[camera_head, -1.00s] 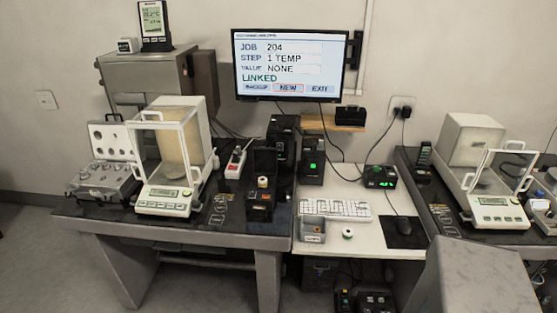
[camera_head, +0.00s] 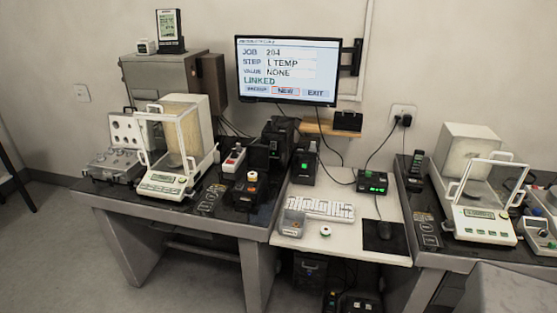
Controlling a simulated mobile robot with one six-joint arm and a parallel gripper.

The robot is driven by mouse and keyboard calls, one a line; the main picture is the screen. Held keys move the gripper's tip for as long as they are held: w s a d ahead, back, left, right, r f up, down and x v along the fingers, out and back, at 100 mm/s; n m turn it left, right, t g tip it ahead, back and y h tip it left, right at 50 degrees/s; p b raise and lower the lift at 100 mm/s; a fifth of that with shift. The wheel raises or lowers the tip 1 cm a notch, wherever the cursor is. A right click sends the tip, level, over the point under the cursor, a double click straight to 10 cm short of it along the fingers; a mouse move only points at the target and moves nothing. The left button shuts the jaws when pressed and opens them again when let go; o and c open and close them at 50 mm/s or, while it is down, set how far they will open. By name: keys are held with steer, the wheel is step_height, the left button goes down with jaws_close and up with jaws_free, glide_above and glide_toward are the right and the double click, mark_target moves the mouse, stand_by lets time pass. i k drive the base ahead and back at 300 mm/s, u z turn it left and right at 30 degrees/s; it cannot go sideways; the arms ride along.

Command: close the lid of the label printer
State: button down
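The label printer appears to be the small black device (camera_head: 243,198) near the right end of the left dark table. A pale roll with an orange part sits in its top. A dark panel (camera_head: 261,156) stands raised behind the roll and looks like its open lid. Its inside is too small to make out fully. My gripper is not in this view, so its state does not show.
A keyboard (camera_head: 320,208) lies on the white desk (camera_head: 345,242) to the right. Another balance (camera_head: 484,229) stands farther right. Floor at front left is clear.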

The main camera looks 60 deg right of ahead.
mark_target(256, 155)
steer(key=k, duration=1.55)
steer(key=z, duration=0.6)
steer(key=i, duration=1)
steer(key=u, duration=0.05)
